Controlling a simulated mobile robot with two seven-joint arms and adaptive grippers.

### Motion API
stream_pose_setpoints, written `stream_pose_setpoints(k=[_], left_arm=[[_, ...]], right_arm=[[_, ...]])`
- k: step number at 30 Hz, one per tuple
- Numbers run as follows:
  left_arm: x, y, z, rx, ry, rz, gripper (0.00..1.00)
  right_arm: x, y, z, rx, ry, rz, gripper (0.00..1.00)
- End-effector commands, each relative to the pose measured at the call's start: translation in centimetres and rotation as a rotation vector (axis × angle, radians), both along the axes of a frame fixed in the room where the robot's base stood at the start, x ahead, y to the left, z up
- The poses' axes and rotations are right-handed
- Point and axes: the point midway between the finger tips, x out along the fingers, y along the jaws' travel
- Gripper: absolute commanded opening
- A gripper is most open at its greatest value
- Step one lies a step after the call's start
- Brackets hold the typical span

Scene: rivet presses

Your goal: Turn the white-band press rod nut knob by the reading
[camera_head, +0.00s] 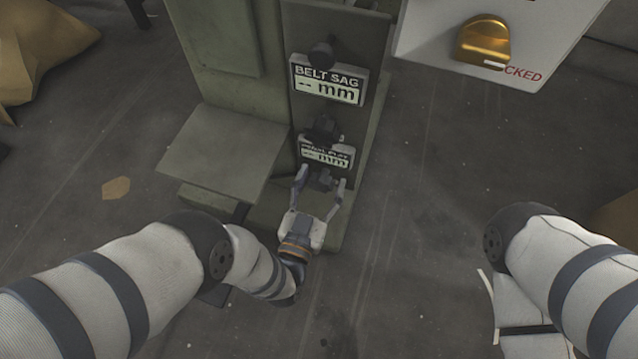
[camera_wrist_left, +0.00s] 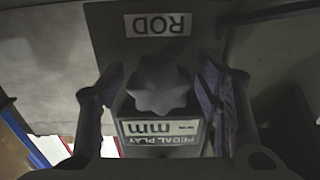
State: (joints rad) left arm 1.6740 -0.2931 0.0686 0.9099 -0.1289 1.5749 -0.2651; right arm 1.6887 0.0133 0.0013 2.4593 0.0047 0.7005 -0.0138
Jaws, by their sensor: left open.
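The press (camera_head: 270,215) is a grey-green machine with an upright panel. A dark star-shaped knob (camera_wrist_left: 160,90) stands out beside an upside-down ROD label (camera_wrist_left: 158,24) in the left wrist view. It also shows just below the lower display in the head view (camera_head: 323,179). My left gripper (camera_head: 319,181) is open, its fingers on either side of this knob. I cannot tell if they touch it. The PEDAL PLAY display (camera_head: 326,154) reads dashes and mm; it also shows inverted in the left wrist view (camera_wrist_left: 160,135). No white band is visible. My right gripper is out of view.
Above are a BELT SAG display (camera_head: 327,82), also showing dashes and mm, and two dark knobs (camera_head: 321,54). A flat grey-green ledge (camera_head: 225,153) juts out left of the panel. A white box (camera_head: 420,40) with a gold part stands upper right.

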Motion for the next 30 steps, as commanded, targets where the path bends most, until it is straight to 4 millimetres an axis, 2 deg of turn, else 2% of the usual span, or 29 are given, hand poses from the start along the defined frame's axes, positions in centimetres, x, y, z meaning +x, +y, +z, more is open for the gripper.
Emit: stream_pose_setpoints(k=[4,10,15,19,30], left_arm=[[-2.1,0.6,-0.2,0.001,0.005,-0.001,0.59],[-7.4,2.4,-0.2,0.002,0.007,0.000,0.59],[-10.4,3.4,-0.1,0.002,0.003,-0.001,0.59],[-11.3,3.7,0.0,0.001,0.002,0.000,0.59],[-11.3,3.7,0.0,0.000,0.001,0.000,0.59]], right_arm=[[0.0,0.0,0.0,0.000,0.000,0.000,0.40],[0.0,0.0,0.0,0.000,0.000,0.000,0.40],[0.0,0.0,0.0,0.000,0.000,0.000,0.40],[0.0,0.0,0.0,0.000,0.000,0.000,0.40],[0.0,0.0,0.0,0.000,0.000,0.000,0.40]])
